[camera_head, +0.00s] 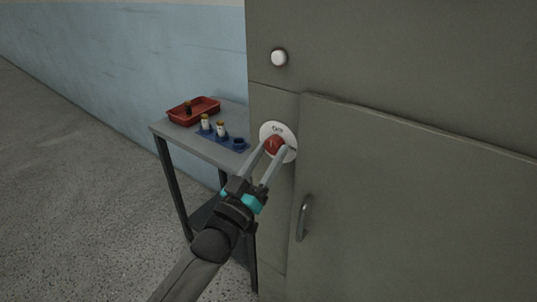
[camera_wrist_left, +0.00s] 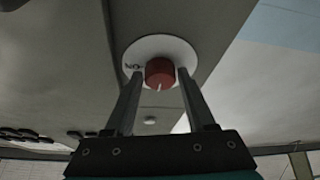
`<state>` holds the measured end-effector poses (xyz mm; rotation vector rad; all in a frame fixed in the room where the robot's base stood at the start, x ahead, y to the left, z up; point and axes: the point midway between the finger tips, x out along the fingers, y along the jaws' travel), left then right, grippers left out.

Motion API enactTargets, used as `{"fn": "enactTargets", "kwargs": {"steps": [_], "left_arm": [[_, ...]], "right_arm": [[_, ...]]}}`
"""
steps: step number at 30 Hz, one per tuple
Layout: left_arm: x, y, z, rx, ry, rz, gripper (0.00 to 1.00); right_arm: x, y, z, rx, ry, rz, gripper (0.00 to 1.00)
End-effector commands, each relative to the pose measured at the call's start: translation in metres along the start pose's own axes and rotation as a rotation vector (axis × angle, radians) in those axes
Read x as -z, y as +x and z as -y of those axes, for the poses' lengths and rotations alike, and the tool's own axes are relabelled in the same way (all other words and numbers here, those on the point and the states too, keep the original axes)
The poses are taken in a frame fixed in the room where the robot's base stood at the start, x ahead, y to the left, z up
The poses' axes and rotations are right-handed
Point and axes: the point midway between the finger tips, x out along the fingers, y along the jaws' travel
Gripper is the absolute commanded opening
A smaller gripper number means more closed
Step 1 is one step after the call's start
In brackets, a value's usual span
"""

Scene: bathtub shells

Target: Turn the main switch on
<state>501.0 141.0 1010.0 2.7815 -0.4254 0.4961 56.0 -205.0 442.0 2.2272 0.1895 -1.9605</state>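The main switch is a red round knob (camera_head: 274,146) on a white disc plate (camera_head: 279,129) on the front of the grey-green cabinet. In the left wrist view a small gap shows beside the left finger; contact cannot be told. My right gripper is not in view.
A white round button or lamp (camera_head: 279,57) is on the cabinet above the switch. A cabinet door with a metal handle (camera_head: 304,217) is to the lower right. A small grey table (camera_head: 213,150) at left holds a red tray (camera_head: 207,104) and a blue rack (camera_head: 213,137) with small bottles.

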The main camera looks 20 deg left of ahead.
Motion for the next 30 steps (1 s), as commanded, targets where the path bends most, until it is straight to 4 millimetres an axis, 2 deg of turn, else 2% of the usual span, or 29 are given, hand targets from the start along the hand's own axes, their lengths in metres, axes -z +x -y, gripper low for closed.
{"fn": "enactTargets", "kwargs": {"steps": [2, 14, 23, 30], "left_arm": [[0.0000, -0.0002, 0.0000, 0.000, 0.000, 0.000, 0.45], [-0.0001, -0.0003, 0.0000, 0.000, 0.000, 0.000, 0.00], [-0.0001, -0.0002, 0.0003, -0.008, 0.019, 0.000, 0.00], [0.0002, -0.0002, 0.0019, -0.050, 0.120, 0.001, 0.00]], "right_arm": [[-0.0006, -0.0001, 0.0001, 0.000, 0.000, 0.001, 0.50], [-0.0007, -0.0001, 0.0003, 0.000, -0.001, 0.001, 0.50], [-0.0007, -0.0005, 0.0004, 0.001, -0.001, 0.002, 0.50], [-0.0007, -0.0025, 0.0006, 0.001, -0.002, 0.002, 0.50]]}}
